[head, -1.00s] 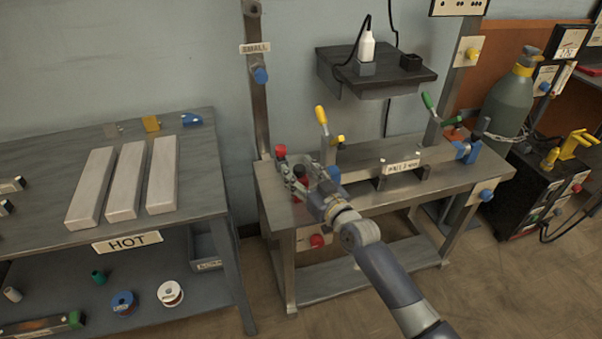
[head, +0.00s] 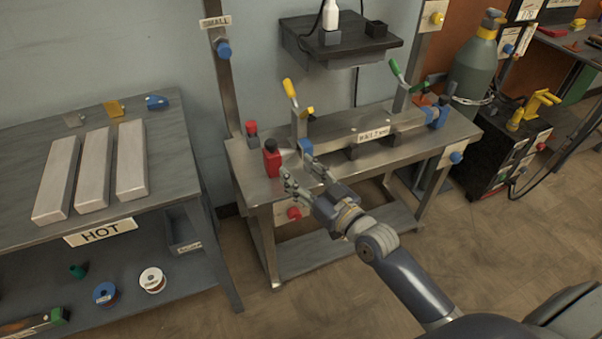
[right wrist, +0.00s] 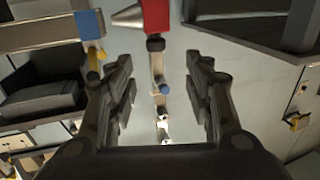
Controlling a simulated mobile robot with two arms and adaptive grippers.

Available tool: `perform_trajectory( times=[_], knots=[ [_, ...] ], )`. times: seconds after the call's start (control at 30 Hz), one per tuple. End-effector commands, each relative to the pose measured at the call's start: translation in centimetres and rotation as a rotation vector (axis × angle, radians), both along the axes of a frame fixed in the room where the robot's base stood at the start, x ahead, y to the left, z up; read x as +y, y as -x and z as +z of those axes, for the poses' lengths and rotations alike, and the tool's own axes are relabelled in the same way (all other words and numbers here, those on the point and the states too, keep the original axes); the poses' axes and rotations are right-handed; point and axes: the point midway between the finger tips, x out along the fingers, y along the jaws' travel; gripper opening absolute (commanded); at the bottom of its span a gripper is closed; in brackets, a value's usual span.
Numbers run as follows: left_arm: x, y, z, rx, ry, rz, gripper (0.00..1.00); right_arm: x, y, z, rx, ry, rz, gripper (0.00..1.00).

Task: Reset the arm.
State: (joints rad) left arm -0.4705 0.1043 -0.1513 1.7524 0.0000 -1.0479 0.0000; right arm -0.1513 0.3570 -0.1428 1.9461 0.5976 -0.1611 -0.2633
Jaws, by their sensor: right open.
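My right arm reaches in from the lower right in the head view. Its gripper (head: 304,182) is open and empty, just in front of the left part of the metal workbench (head: 255,178). A red block with a black knob (head: 272,160) stands on the bench, just beyond the fingertips and apart from them. In the right wrist view the two fingers (right wrist: 162,92) are spread wide, and a red part with a pale cone tip (right wrist: 154,16) shows ahead between them. My left gripper is in neither view.
A shelf table (head: 168,175) with several pale bars and a HOT sign stands at the left. Yellow (head: 290,92) and green (head: 397,70) handled clamps rise from the bench. A grey-green gas cylinder (head: 472,70) stands at the right. Open floor lies in front.

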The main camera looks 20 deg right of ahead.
Motion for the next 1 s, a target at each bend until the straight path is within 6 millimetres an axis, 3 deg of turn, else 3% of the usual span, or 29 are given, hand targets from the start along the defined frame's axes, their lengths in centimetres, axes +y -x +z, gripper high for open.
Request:
perform_trajectory(
  times=[0.47, 0.57, 0.67, 0.77, 0.9, 1.0],
  knots=[
    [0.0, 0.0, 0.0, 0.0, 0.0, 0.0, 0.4, 0.0, 0.1, 0.0, 0.0, 0.0, 0.0, 0.47],
    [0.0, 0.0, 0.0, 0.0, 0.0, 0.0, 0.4, 0.1, 0.3, -1.0, 0.026, 0.006, 0.001, 0.47],
    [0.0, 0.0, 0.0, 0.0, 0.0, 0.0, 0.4, 0.5, 1.2, -4.5, 0.123, 0.03, 0.003, 0.47],
    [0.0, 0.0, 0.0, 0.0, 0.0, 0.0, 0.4, 0.9, 3.3, -10.4, 0.29, 0.072, 0.002, 0.47],
    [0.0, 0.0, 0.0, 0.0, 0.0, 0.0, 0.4, 1.1, 8.5, -19.9, 0.58, 0.146, -0.011, 0.47],
    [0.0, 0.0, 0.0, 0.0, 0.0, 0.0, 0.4, 1.0, 13.2, -25.5, 0.779, 0.196, -0.029, 0.47]
  ],
)
